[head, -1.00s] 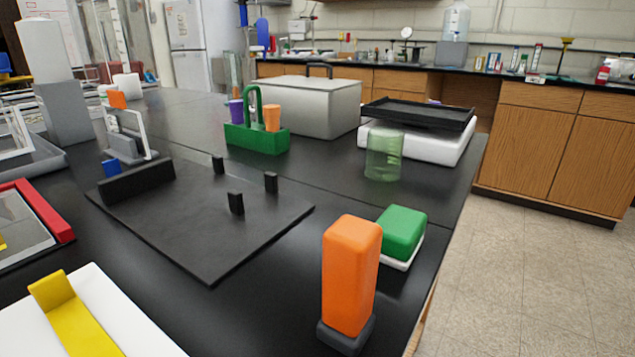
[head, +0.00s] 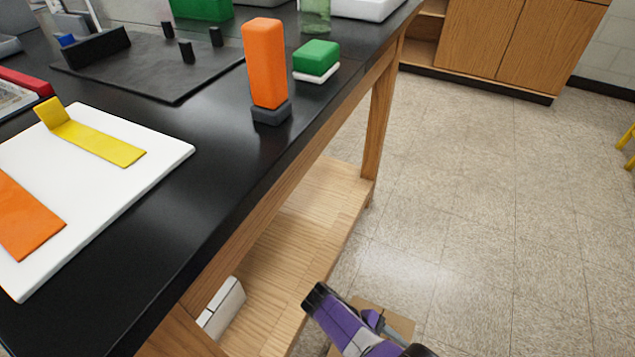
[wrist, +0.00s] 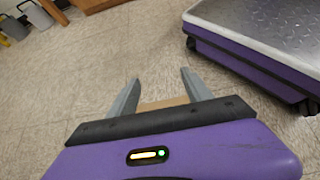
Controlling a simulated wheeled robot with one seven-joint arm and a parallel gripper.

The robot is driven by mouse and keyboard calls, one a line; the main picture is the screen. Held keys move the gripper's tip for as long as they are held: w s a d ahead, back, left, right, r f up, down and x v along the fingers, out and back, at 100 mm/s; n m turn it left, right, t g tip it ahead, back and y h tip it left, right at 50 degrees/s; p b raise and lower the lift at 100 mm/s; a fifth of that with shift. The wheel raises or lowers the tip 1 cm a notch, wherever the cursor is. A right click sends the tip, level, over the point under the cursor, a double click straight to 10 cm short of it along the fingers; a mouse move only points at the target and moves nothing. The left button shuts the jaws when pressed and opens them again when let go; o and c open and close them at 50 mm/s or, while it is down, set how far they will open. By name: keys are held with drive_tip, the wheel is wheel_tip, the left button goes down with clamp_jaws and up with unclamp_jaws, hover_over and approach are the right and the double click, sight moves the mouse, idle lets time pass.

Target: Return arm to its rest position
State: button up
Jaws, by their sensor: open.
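My gripper (wrist: 161,80) is open in the wrist view, its two grey fingers apart with nothing held between them. It points over the speckled floor (wrist: 85,85). My purple arm (head: 350,325) shows at the bottom of the head view, low beside the bench and over the floor. I cannot make out the gripper's fingers clearly in the head view. My purple base with its metal top plate is at the upper right of the wrist view, apart from the fingers.
The black bench top (head: 200,215) carries an orange block (head: 265,65), a green block (head: 317,57) and a white board (head: 95,195) with yellow and orange pieces. A wooden lower shelf (head: 290,235) lies near my arm. Open floor (head: 480,200) spreads to the right.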

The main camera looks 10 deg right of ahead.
drive_tip(key=w+a+f+t+y, duration=0.6)
drive_tip(key=w+a, duration=0.3)
drive_tip(key=w, duration=0.3)
drive_tip(key=a+m+t+y+b, duration=0.2)
drive_tip(key=a+m+t+y, duration=0.15)
drive_tip(key=a+t, duration=0.5)
drive_tip(key=s+d+r+m+t+b, duration=0.2)
drive_tip(key=s+d+r+t, duration=0.15)
drive_tip(key=s+r, duration=0.5)
drive_tip(key=s+d+r+m+t+y+b, duration=0.15)
drive_tip(key=s+d+r, duration=0.35)
drive_tip(key=r, duration=0.6)
drive_tip(key=s+d+r+m+t+b, duration=0.3)
drive_tip(key=s+r+t, duration=0.1)
drive_tip(key=s+r, duration=0.5)
drive_tip(key=s+d+r+g+h+b, duration=0.1)
drive_tip(key=s+d+g+h+b, duration=0.15)
drive_tip(key=s, duration=0.45)
wheel_tip(320, 180, up, 36)
drive_tip(key=p, duration=3.7)
drive_tip(key=shift+m+y, duration=0.3)
drive_tip(key=shift+y, duration=0.15)
